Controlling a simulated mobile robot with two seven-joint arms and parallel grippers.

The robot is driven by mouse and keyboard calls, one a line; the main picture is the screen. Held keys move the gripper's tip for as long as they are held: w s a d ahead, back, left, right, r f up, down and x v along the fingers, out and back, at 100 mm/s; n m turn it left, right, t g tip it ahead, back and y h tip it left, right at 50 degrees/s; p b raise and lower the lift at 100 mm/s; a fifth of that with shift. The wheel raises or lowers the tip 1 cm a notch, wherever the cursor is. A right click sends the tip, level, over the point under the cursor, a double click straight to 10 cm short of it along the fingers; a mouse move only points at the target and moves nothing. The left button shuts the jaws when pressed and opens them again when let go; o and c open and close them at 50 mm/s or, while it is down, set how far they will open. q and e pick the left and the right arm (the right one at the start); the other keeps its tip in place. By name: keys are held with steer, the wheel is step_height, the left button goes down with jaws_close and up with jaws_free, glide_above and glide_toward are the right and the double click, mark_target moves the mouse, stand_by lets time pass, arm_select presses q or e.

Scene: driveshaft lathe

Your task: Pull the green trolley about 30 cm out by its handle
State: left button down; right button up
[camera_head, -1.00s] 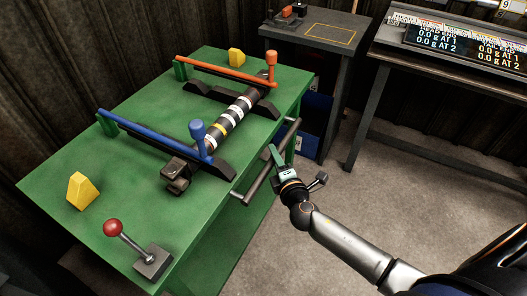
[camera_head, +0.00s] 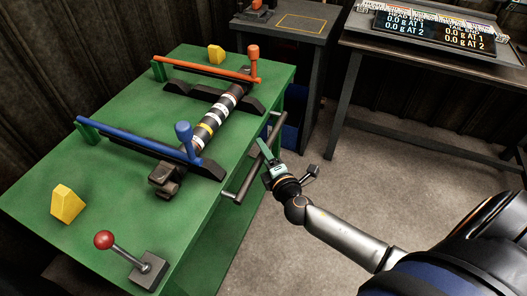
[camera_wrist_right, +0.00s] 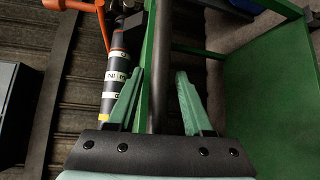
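The green trolley (camera_head: 110,130) stands at the left in the head view, with its dark bar handle (camera_head: 247,180) along its right side. My right gripper (camera_head: 264,150) is at this handle. In the right wrist view the handle bar (camera_wrist_right: 160,65) runs lengthwise between the two green fingers of my right gripper (camera_wrist_right: 161,80). The fingers are apart, with a visible gap on each side of the bar; I cannot tell how deep it sits between them. My left gripper is not in view.
On the trolley are a striped shaft (camera_head: 216,122), a blue bar (camera_head: 135,138), an orange bar (camera_head: 205,68), yellow blocks (camera_head: 67,204) and a red-knobbed lever (camera_head: 104,240). A dark side table (camera_head: 300,32) and a display bench (camera_head: 430,62) stand behind. The floor (camera_head: 370,185) right of the trolley is clear.

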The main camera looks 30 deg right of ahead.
steer(key=shift+o, duration=0.3)
steer(key=shift+s, duration=0.1)
steer(key=s+a+r, duration=0.1)
steer(key=s, duration=1.1)
steer(key=shift+a+r+b, duration=0.35)
steer(key=shift+r+b, duration=0.05)
steer(key=shift+s, duration=0.1)
